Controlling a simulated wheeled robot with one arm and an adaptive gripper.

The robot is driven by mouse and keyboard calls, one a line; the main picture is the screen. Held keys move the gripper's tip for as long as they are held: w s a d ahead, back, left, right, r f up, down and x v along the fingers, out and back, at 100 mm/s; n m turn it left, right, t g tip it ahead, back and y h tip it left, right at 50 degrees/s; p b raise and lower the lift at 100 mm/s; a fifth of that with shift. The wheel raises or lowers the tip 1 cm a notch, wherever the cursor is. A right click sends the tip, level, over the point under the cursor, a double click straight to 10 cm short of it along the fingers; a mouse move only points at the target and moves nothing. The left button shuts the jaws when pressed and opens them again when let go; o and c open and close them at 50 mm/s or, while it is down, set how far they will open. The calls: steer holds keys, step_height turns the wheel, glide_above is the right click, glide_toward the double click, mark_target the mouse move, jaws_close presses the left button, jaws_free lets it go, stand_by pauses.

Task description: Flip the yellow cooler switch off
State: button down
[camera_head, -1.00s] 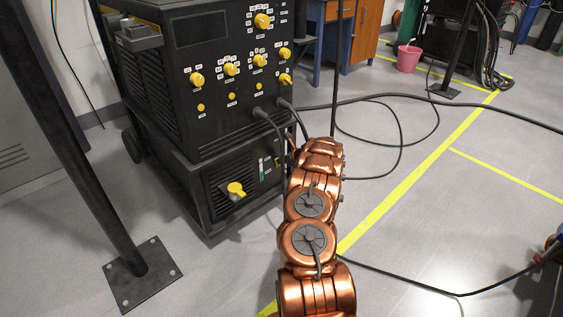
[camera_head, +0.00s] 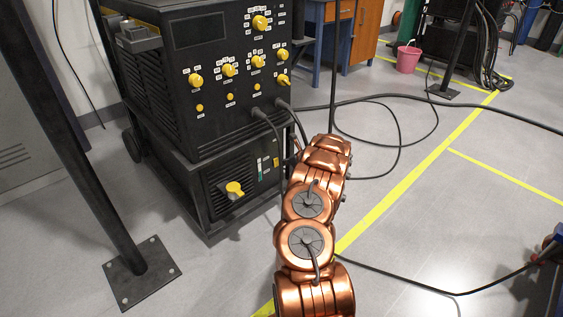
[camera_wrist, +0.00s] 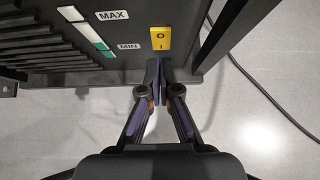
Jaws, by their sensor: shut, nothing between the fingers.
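The yellow cooler switch (camera_wrist: 160,39) is a small upright rectangle marked O above and I below, on the dark front of the lower unit. It also shows in the head view (camera_head: 276,162), just left of my arm. Which end is pressed in, I cannot tell. My gripper (camera_wrist: 159,66) is shut and empty, its fingertips together just below the switch in the wrist view. Whether they touch the panel is unclear. In the head view my gripper is hidden behind my copper arm.
A level gauge (camera_wrist: 85,28) with MAX and MIN labels is left of the switch. A dark frame post (camera_wrist: 212,35) stands close on the right.

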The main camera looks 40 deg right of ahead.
steer(key=w+r+p+v, duration=0.1)
steer(key=r+p+v, duration=0.1)
steer(key=v, duration=0.7)
steer(key=shift+p, duration=0.65)
steer(key=shift+r, duration=0.2)
